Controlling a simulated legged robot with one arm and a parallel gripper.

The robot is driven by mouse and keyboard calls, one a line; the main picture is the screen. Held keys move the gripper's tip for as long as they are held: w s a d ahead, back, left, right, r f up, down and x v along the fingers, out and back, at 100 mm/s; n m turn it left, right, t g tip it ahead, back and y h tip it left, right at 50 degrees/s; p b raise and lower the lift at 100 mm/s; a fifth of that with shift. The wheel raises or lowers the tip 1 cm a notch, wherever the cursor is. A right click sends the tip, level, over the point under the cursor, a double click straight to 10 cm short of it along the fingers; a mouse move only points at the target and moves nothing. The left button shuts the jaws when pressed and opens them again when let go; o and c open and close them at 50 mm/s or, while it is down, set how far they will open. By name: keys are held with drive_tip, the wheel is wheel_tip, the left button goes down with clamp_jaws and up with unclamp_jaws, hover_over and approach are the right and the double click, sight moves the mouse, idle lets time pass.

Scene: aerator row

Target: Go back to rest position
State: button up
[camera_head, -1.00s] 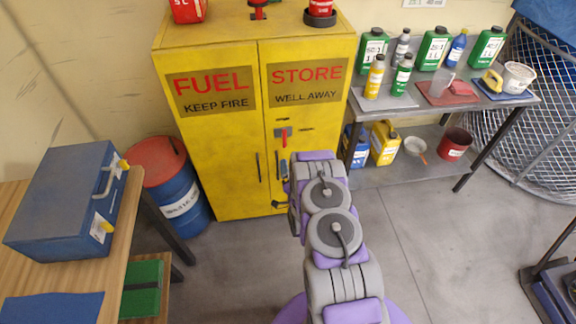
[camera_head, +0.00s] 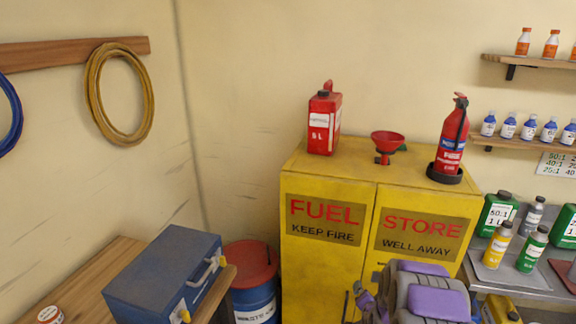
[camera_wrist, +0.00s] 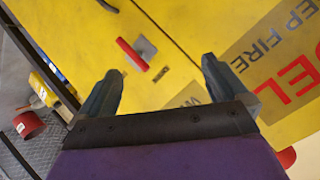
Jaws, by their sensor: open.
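My gripper (camera_wrist: 158,88) is open and empty in the wrist view, its two fingers apart in front of the yellow fuel store cabinet (camera_wrist: 180,22). A red latch handle (camera_wrist: 131,54) on the cabinet shows between and beyond the fingers, apart from them. In the head view my arm (camera_head: 425,295) is at the bottom, in front of the cabinet (camera_head: 322,258). The gripper's fingers are not clear in the head view.
A red fuel can (camera_head: 324,120), a red funnel (camera_head: 387,143) and a fire extinguisher (camera_head: 452,137) stand on the cabinet. A blue toolbox (camera_head: 160,272) sits on the wooden bench at left, near a blue drum (camera_head: 254,300). Bottles stand on the right bench.

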drive_tip(key=s+a+r+n+g+y, duration=0.1)
drive_tip(key=s+a+r+n+g, duration=0.25)
drive_tip(key=s+r, duration=0.45)
drive_tip(key=s+a+r+n+g+y, duration=0.1)
drive_tip(key=s+a+r+n+g, duration=0.15)
drive_tip(key=s+a+r, duration=0.4)
drive_tip(key=s+a+r+n+g, duration=0.1)
drive_tip(key=s+r, duration=0.3)
drive_tip(key=s, duration=0.7)
drive_tip(key=s+a+r+n+g, duration=0.1)
drive_tip(key=s+r+g, duration=0.3)
drive_tip(key=s, duration=0.8)
drive_tip(key=s+a+r+n+g, duration=0.1)
drive_tip(key=s+r, duration=0.3)
drive_tip(key=s, duration=0.8)
drive_tip(key=shift+s+n+g, duration=0.25)
drive_tip(key=shift+n+g, duration=0.35)
drive_tip(key=shift+g, duration=0.3)
drive_tip(key=shift+c, duration=0.4)
